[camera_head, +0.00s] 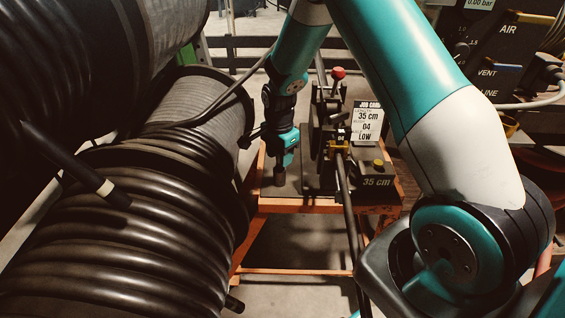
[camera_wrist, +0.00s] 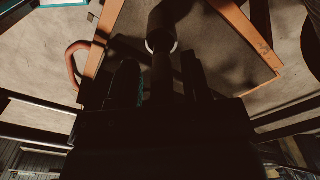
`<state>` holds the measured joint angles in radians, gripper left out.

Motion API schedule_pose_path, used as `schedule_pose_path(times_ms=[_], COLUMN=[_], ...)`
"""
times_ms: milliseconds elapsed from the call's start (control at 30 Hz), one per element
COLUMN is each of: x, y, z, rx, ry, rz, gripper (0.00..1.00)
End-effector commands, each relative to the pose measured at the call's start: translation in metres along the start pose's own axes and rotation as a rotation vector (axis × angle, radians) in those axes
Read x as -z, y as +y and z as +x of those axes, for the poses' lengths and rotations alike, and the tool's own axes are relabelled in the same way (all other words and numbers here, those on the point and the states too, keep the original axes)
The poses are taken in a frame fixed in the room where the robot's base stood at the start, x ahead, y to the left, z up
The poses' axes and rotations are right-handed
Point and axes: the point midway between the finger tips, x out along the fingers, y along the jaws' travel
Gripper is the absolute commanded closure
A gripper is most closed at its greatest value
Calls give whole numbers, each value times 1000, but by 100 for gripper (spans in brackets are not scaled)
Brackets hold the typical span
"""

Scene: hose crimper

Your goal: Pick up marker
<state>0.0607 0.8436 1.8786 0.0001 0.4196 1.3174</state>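My gripper (camera_head: 280,157) points down at the left side of the orange cart. A dark cylinder with a pale rim (camera_wrist: 162,42) shows ahead of the fingers in the wrist view, with a thinner stem running back between them. It looks like the marker, but it is too dark to be sure. In the head view, a grey cylinder (camera_head: 279,177) shows just below my gripper. My two fingers (camera_wrist: 160,85) stand apart on either side of the stem, with narrow gaps that seem to show. Contact with the stem is hard to judge.
The orange cart (camera_head: 290,206) carries the crimper with a red-knobbed lever (camera_head: 338,73), a job card (camera_head: 367,122) and a box marked 35 cm (camera_head: 376,182). A black hose (camera_head: 348,205) hangs over its front. Large hose reels (camera_head: 140,240) crowd the left.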

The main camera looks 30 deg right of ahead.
Motion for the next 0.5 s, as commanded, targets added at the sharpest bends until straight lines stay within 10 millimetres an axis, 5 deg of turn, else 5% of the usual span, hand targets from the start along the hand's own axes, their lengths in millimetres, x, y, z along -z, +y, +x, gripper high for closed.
schedule_pose_path(times_ms=[33, 167, 500], x=[0, 0, 0], y=[0, 0, 0], z=[0, 0, -2], rx=[0, 0, 1], ry=[0, 0, 0], rz=[0, 0, 0], gripper=[69, 99, 100])
